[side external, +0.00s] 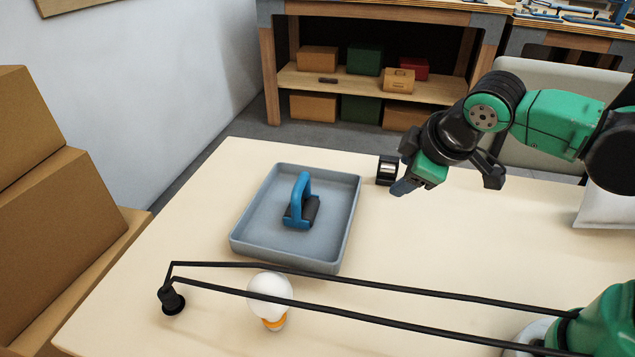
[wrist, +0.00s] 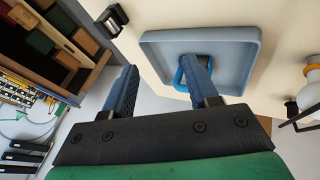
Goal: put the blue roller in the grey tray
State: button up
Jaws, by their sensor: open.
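The blue roller (side external: 302,203) has a blue handle and a dark cylinder. It rests inside the grey tray (side external: 250,243), near the middle of its floor, with the handle upright. My gripper (side external: 402,188) is above the table to the right of the tray, clear of it, and holds nothing. In the wrist view my gripper (wrist: 162,88) shows two blue fingers spread apart with nothing between them. The grey tray (wrist: 235,40) is beyond the right finger there, and that finger partly hides the blue roller (wrist: 180,76).
A small black object (side external: 387,170) stands on the table right of the tray. A light bulb (side external: 269,298) and a black socket (side external: 171,299) are in front of the tray. Dark bars cross the near side of the side view. Cardboard boxes (side external: 62,225) stand at left.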

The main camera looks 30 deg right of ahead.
jog(key=shift+s+d+r+m+t+y, duration=0.1)
jog(key=shift+s+d+m+y, duration=0.25)
jog(key=shift+m, duration=0.9)
jog(key=shift+s+d+r+m+t+y, duration=0.15)
jog(key=shift+s+d+m, duration=0.45)
jog(key=shift+m, duration=0.6)
jog(key=shift+s+d+f+m+t+y, duration=0.1)
jog(key=shift+s+d+m+y, duration=0.35)
jog(key=shift+m, duration=0.8)
